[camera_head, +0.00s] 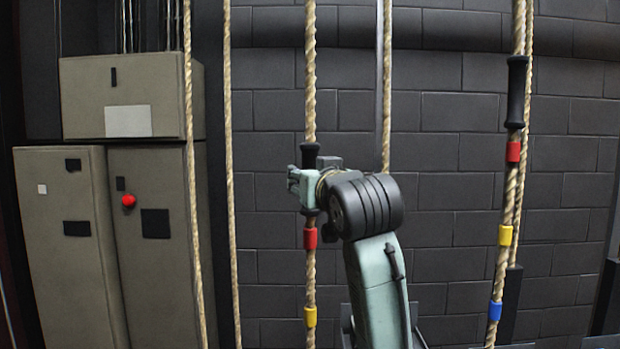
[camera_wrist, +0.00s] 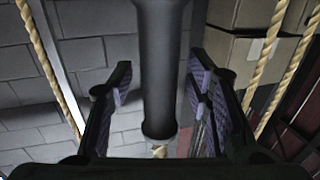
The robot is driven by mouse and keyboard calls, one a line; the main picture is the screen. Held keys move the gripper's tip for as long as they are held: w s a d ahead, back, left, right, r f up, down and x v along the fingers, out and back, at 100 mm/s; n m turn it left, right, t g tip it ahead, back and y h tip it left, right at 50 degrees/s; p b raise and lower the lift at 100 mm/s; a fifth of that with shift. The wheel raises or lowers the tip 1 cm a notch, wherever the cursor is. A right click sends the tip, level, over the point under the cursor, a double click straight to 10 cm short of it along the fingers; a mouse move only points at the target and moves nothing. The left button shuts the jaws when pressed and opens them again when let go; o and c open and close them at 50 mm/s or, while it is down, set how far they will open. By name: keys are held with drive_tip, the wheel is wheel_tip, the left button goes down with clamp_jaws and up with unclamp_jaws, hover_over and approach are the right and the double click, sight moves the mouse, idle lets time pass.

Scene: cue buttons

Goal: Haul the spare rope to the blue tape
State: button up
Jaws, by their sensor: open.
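A tan rope (camera_head: 311,80) with a black handle grip (camera_head: 309,156) hangs in the middle of the head view, with red tape (camera_head: 310,238) and yellow tape (camera_head: 310,316) below the grip. My gripper (camera_head: 295,184) is at this grip. In the wrist view the black grip (camera_wrist: 161,75) stands between the two spread fingers of my gripper (camera_wrist: 160,105), with gaps on both sides. At right, another rope (camera_head: 519,180) has a black grip (camera_head: 516,92), red tape (camera_head: 514,151), yellow tape (camera_head: 505,235) and blue tape (camera_head: 495,310). No blue tape shows on the middle rope. I cannot tell which rope is the spare.
Plain ropes hang at left (camera_head: 190,130) and (camera_head: 229,150), and one hangs behind my arm (camera_head: 387,90). Beige cabinets (camera_head: 155,250) with a red knob (camera_head: 128,201) stand at left. A dark block wall (camera_head: 450,150) is behind.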

drive_tip(key=v, duration=1.1)
drive_tip(key=shift+s, duration=0.25)
drive_tip(key=shift+d, duration=0.1)
